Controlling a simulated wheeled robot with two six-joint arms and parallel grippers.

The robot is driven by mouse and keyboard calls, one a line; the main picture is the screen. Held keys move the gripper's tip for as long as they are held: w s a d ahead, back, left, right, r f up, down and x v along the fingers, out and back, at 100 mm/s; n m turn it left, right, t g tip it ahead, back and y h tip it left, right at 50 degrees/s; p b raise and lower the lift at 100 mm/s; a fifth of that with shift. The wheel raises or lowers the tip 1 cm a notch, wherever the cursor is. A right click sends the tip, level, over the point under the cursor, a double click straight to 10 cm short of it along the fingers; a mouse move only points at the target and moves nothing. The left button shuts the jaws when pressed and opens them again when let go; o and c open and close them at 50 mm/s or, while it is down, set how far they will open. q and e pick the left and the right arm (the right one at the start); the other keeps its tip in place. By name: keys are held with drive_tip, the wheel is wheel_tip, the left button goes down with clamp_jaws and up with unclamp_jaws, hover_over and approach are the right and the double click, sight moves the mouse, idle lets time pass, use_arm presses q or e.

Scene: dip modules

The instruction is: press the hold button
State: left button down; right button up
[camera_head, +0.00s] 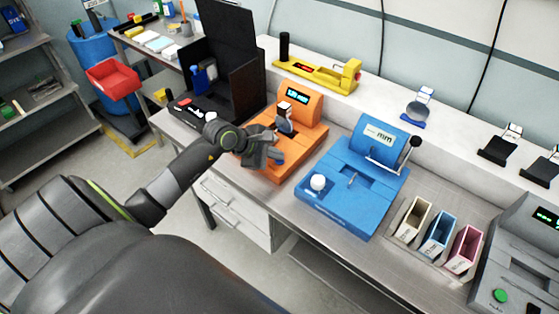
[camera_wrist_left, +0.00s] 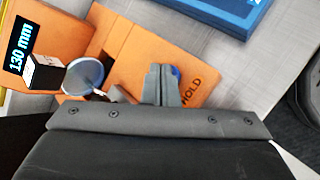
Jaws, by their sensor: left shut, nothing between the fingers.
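The orange device (camera_head: 305,133) stands on the bench with a lit display (camera_head: 297,92); in the left wrist view the display (camera_wrist_left: 22,45) reads 130 mm. Its blue hold button (camera_wrist_left: 176,72) shows only in part behind my fingertips, beside the printed word HOLD. In the head view a bit of the button (camera_head: 280,162) shows by the fingers. My left gripper (camera_wrist_left: 163,68) is shut and empty, its tips over or at the button; I cannot tell whether they touch it. My left gripper (camera_head: 272,158) also shows in the head view. My right gripper is out of view.
A blue device (camera_head: 345,205) with a white knob stands right of the orange one. A black case (camera_head: 222,65) stands left. A yellow device (camera_head: 325,78) is on the shelf behind. Small bins (camera_head: 438,235) and a grey device (camera_head: 515,265) lie further right.

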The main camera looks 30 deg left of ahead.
sight(276, 161)
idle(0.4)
use_arm(q)
drive_tip(key=shift+r, duration=0.35)
drive_tip(key=shift+r+p, duration=1.85)
drive_tip(key=shift+r, duration=1.25)
